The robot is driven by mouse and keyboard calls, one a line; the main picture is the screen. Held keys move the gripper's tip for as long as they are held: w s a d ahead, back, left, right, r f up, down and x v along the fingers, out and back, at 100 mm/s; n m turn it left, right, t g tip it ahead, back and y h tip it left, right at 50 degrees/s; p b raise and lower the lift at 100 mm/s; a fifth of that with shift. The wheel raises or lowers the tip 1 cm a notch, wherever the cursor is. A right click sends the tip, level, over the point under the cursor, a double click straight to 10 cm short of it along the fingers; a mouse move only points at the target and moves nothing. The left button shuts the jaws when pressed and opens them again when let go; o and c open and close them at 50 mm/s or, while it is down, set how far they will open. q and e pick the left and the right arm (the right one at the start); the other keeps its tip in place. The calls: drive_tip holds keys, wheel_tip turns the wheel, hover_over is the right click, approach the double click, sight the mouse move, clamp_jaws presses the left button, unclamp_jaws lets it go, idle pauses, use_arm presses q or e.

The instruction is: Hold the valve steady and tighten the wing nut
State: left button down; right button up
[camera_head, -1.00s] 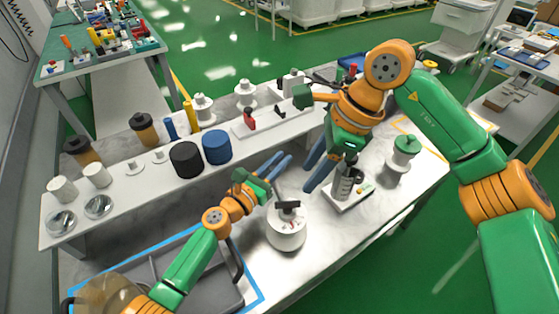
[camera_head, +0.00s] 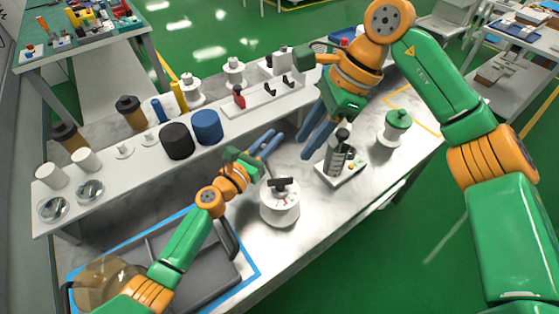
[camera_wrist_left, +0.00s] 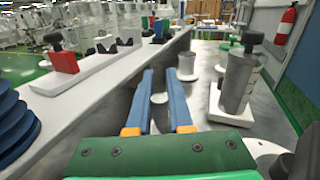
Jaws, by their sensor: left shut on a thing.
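A round white body with a dark bar across its top (camera_head: 280,201) stands on the bench; it looks like the valve, and the bar like the wing nut. My left gripper (camera_head: 272,146) is beyond it, its blue fingers pointing away, not touching it. In the left wrist view the fingers (camera_wrist_left: 159,100) stand a little apart with a small pale thing (camera_wrist_left: 158,98) between them; I cannot tell what it is. My right gripper (camera_head: 313,140) is open and empty, beside a metal cylinder with a black knob (camera_head: 340,160), which also shows in the left wrist view (camera_wrist_left: 237,80).
A green-topped white spool (camera_head: 397,125) stands to the right. A raised shelf along the back holds black (camera_head: 177,141) and blue (camera_head: 207,126) stacks, jars and a red clamp (camera_head: 239,96). A grey tray (camera_head: 200,270) fills the front left. Bench around the white body is mostly clear.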

sight(281, 179)
drive_tip(key=x, duration=1.1)
drive_tip(key=shift+f, duration=0.2)
clamp_jaws()
